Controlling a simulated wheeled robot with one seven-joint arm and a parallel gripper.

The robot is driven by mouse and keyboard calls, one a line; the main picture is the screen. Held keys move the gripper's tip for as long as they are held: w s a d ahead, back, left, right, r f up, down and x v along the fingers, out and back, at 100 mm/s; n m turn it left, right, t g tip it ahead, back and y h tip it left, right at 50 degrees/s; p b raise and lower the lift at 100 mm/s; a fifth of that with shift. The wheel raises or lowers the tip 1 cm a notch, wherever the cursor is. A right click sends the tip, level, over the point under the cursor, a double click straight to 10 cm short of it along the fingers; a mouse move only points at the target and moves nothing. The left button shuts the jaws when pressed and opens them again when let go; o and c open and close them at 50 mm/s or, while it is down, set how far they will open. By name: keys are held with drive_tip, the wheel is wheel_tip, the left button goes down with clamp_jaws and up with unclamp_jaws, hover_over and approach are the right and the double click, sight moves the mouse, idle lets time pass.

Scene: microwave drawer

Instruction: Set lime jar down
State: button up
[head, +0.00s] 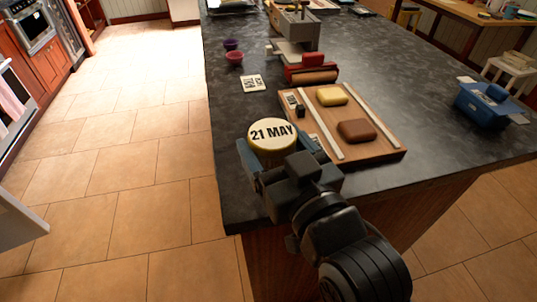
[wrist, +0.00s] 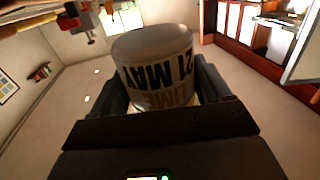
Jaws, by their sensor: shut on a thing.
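The lime jar (head: 272,132) has a pale yellow lid reading "21 MAY" in the head view. In the wrist view the jar (wrist: 152,62) shows its label with "LIME" and "21 MAY" upside down. My gripper (head: 278,150) is shut on the jar, with one finger on each side of it. The jar is over the near left part of the dark countertop (head: 237,105), left of the wooden board. My gripper hides its lower part, so I cannot tell whether it touches the counter.
The wooden board (head: 385,150) holds a yellow block (head: 332,95), a brown block (head: 357,132) and pale strips. A red roller (head: 310,73), a printed card (head: 252,83) and small bowls (head: 234,57) lie beyond. A blue container (head: 484,105) stands right.

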sight(271, 141)
drive_tip(key=w, duration=0.1)
drive_tip(key=w+f, duration=0.2)
drive_tip(key=shift+w+a, duration=0.25)
drive_tip(key=shift+w+f, duration=0.1)
drive_tip(key=shift+f, duration=2)
drive_tip(key=shift+f, duration=0.1)
drive_tip(key=o, duration=1.2)
drive_tip(key=shift+o, duration=0.2)
